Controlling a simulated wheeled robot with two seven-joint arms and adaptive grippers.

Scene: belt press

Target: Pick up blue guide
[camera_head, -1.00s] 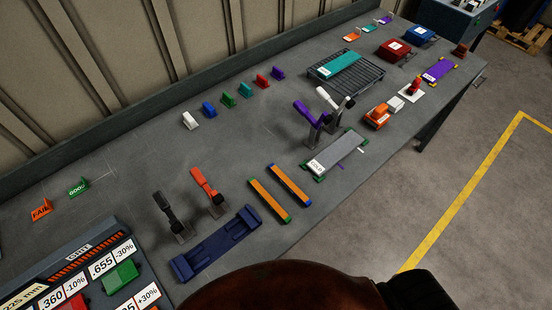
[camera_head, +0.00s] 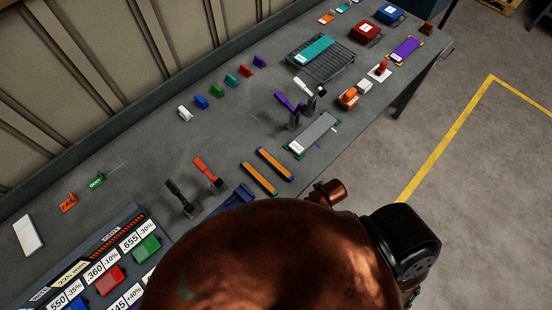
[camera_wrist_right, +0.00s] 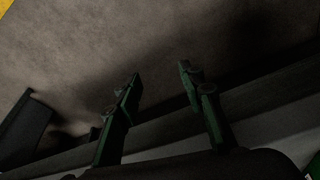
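A small blue guide (camera_head: 201,102) stands on the grey bench top, in a row of similar small blocks near the wall, between a white one (camera_head: 184,113) and a green one (camera_head: 217,90). My right gripper (camera_wrist_right: 160,74) shows in the right wrist view with its two green fingers apart and nothing between them. Behind the fingers are bare floor and a dark edge. In the head view my large brown arm covers the bottom middle, and the right gripper's fingers cannot be made out there. My left gripper is not in view.
A dark blue tray (camera_head: 233,196) is partly hidden by my arm. The bench just before the row is clear.

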